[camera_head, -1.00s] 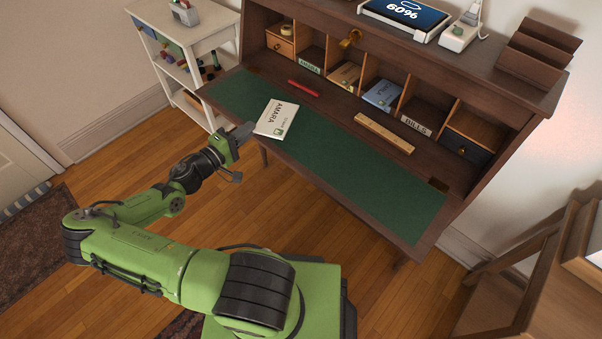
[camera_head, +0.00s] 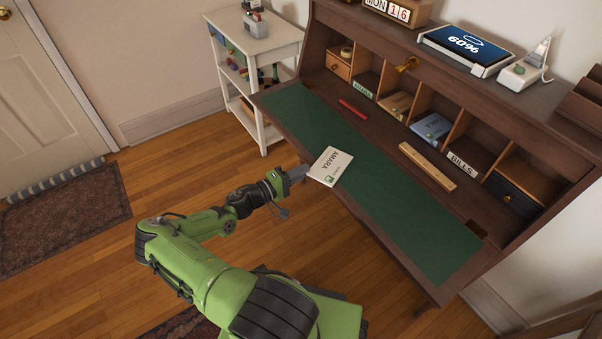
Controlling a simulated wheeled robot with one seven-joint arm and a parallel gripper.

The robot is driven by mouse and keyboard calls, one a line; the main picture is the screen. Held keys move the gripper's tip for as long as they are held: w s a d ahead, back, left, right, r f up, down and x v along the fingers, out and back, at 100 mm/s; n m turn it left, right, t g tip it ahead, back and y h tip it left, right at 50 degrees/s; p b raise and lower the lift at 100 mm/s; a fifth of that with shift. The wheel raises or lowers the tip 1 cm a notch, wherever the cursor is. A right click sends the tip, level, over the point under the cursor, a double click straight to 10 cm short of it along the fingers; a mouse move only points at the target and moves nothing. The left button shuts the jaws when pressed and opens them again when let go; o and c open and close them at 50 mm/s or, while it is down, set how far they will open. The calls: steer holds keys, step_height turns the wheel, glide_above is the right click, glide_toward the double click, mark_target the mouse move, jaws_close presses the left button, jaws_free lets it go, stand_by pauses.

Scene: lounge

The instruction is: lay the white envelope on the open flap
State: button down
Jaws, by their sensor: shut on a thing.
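The white envelope (camera_head: 332,165), printed AMARA with a small green mark, is held at its left end by my gripper (camera_head: 303,174). The gripper is shut on it; the fingertips are small and partly hidden. The open flap (camera_head: 405,213) of the desk has a green surface and a brown wooden border. In the picture the envelope overlaps the flap's front edge, partly over the green and partly outside it. I cannot tell how high it is above the flap.
A red stick (camera_head: 353,108) and a wooden ruler (camera_head: 427,166) lie behind the green surface. Pigeonholes hold a blue packet (camera_head: 431,128) and a BILLS label (camera_head: 462,164). A white shelf (camera_head: 262,48) stands at left. Most of the green surface is clear.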

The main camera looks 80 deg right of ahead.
steer(key=shift+f, duration=0.1)
steer(key=c, duration=1.3)
jaws_free()
steer(key=shift+o, duration=0.2)
steer(key=shift+w+a+r, duration=0.1)
steer(key=shift+w+r, duration=0.1)
steer(key=v, duration=1.1)
steer(key=shift+w+a+p, duration=0.2)
steer(key=shift+a+p, duration=0.1)
steer(key=shift+p, duration=0.1)
